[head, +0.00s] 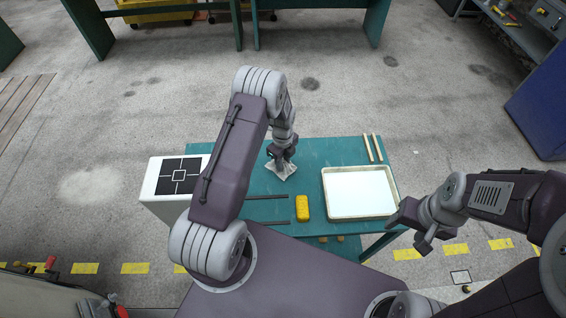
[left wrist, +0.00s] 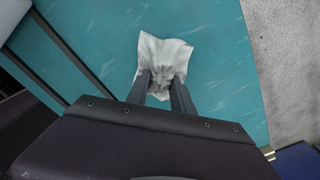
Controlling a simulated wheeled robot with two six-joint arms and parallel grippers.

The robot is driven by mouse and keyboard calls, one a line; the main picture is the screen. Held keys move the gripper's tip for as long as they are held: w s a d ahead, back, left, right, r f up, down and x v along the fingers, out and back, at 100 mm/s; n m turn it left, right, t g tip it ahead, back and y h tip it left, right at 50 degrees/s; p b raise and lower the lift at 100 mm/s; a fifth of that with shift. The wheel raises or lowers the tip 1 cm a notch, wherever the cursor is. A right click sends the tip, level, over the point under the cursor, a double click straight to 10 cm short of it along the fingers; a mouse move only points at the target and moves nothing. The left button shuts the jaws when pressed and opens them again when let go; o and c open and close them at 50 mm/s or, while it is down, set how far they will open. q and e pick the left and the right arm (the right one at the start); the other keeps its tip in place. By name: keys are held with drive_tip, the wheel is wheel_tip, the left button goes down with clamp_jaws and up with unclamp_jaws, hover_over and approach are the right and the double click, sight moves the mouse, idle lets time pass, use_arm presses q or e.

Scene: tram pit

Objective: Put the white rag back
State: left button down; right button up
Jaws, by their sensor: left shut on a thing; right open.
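The white rag (head: 284,170) is crumpled, near the far edge of the teal table (head: 318,157). My left gripper (head: 281,158) points down and is shut on it. I cannot tell whether the rag touches the table. My right gripper (head: 407,230) is open and empty, off to the right of the table's front right corner.
A white tray (head: 327,191) with a pale rim lies on the table's right side. A yellow block (head: 303,207) and two dark bars (head: 262,196) lie near the front. Two pale sticks (head: 373,148) are at the far right. A white box with a black marker (head: 160,190) stands at the left.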

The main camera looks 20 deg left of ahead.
use_arm(q)
drive_tip(key=shift+w+f, duration=0.15)
drive_tip(key=shift+f, duration=0.8)
drive_tip(key=c, duration=1.3)
unclamp_jaws()
drive_tip(key=shift+c, duration=0.2)
drive_tip(key=shift+o, duration=1.2)
wheel_tip(320, 180, up, 12)
drive_tip(key=b, duration=0.1)
drive_tip(key=shift+b, duration=0.35)
drive_tip(key=s+d+r+n, duration=0.2)
drive_tip(key=s+r+n, duration=0.2)
drive_tip(key=s+n, duration=0.5)
drive_tip(key=s+d+r+n+t, duration=0.1)
drive_tip(key=s+r+n, duration=0.3)
drive_tip(key=s+n, duration=0.5)
drive_tip(key=d+n, duration=0.1)
drive_tip(key=n, duration=0.3)
